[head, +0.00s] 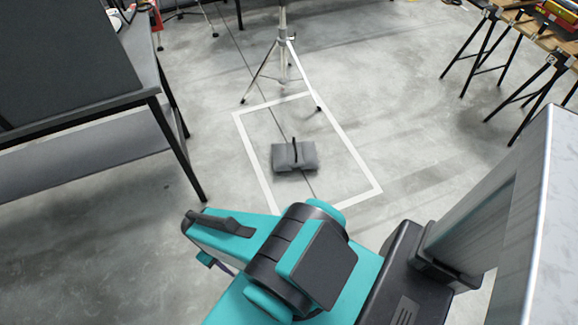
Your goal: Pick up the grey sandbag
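The grey sandbag (283,158) lies flat on the concrete floor in the head view, near the middle of the picture. It has two lobes and a dark strap handle standing up between them. It lies inside a white taped rectangle (358,162), with clear floor around it. My teal and black arm is folded in the lower part of the view, nearer to me than the sandbag and apart from it. I cannot make out my gripper's fingers.
A light stand (284,60) with spread legs stands behind the sandbag, at the rectangle's far edge. A dark table (85,150) with metal legs is at the left. Trestle tables (548,42) stand at the upper right. The floor right of the rectangle is free.

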